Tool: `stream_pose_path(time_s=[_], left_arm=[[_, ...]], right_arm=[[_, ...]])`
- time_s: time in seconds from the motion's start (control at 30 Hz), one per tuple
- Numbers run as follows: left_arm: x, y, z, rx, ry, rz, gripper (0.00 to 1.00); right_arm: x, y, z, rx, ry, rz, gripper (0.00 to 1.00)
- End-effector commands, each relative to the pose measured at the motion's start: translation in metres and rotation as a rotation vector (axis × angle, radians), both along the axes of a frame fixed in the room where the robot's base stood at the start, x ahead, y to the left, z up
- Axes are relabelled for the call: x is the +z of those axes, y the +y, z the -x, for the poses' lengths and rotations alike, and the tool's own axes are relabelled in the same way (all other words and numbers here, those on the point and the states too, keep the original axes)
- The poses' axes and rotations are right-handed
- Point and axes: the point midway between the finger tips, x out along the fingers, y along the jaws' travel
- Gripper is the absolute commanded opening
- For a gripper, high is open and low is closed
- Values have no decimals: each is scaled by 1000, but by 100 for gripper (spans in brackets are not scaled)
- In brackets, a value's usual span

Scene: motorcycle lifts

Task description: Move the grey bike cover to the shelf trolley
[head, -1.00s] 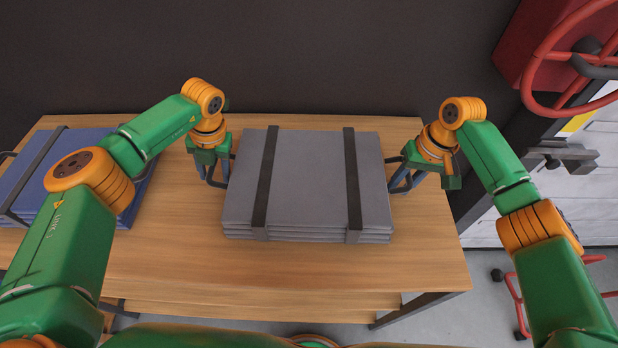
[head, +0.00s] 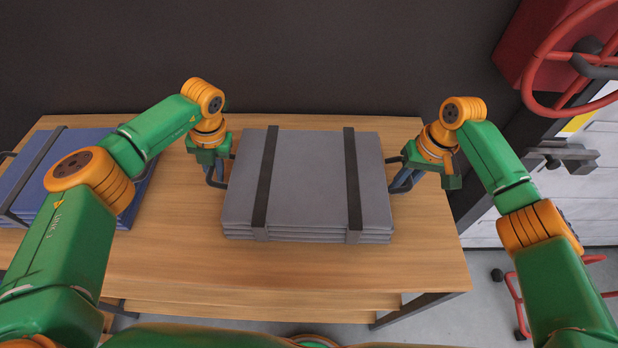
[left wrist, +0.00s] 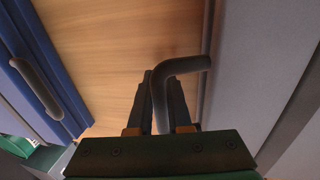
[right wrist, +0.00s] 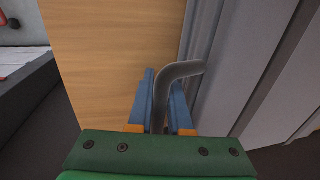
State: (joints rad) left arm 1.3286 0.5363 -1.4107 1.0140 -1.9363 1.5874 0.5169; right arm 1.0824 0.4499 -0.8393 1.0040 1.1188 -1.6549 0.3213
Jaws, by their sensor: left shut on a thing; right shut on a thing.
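The grey bike cover (head: 308,185) lies folded flat on the wooden table, bound with two dark straps and with a handle at each side. My left gripper (head: 212,182) is at its left side, shut on the left handle (left wrist: 185,65), which shows between the fingers in the left wrist view. My right gripper (head: 402,185) is at its right side, shut on the right handle (right wrist: 182,70), seen between the blue fingers in the right wrist view. The shelf trolley cannot be made out for certain.
A folded blue cover (head: 45,185) with a dark strap lies on the table (head: 200,262) to the left. A red wheel (head: 535,70) and a grey vise-like part (head: 565,157) stand at the right. Red tubing with a castor (head: 512,290) is on the floor at lower right.

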Motion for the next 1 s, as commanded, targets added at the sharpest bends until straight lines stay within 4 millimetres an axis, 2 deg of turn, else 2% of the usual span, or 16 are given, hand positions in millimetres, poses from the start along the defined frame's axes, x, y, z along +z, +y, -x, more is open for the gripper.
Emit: stream_pose_path(time_s=[0.83,1.0], left_arm=[[0,0,0,0,-1,0,0],[6,0,0,1,-2,0,0]], right_arm=[[1,0,0,0,-1,0,0],[7,0,-1,0,-2,-1,0]])
